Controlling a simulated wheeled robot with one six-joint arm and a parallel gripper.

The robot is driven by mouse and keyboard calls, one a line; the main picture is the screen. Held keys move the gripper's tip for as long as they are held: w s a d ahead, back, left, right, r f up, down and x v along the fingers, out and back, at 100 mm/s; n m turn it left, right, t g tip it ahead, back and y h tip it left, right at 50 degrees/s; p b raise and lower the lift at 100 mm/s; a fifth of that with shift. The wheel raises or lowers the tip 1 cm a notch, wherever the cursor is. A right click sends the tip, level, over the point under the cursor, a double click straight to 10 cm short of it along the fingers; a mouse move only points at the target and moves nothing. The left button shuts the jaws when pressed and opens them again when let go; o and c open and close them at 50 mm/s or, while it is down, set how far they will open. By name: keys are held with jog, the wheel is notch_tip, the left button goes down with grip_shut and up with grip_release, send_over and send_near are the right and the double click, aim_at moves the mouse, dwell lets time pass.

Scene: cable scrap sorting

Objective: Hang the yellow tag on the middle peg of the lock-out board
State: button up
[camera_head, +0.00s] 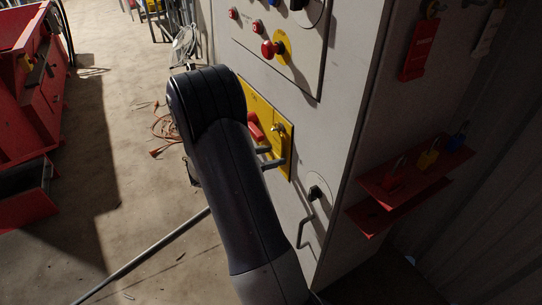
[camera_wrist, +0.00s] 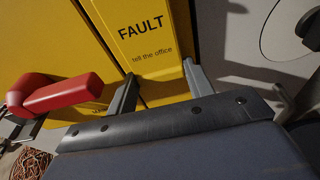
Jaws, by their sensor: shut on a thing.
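My gripper (camera_wrist: 160,64) shows in the wrist view with a grey finger at each side of a yellow tag (camera_wrist: 150,35). The tag reads "FAULT tell the office", and the fingers are shut on its edges. A yellow panel lies behind it. A red tag (camera_head: 420,50) and a pale tag (camera_head: 489,32) hang at upper right on the dark side of the grey cabinet.
The grey cabinet (camera_head: 352,75) carries a yellow panel (camera_head: 285,129) with a red handle (camera_wrist: 62,94). A red shelf (camera_head: 372,187) with padlocks juts out at right. An orange cable (camera_head: 165,128) lies on the floor. A red cabinet (camera_head: 45,85) stands at left.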

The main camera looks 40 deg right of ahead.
jog(key=shift+r, duration=0.1)
jog(key=shift+p+v, duration=0.3)
jog(key=shift+v, duration=0.95)
jog(key=shift+c, duration=0.4)
jog(key=shift+f+p+v, duration=0.15)
jog(key=shift+p+v, duration=0.05)
jog(key=shift+v, duration=0.7)
jog(key=shift+f+p+v, duration=0.15)
jog(key=shift+f+v, duration=0.05)
jog(key=shift+v, duration=0.65)
jog(key=shift+a, duration=0.1)
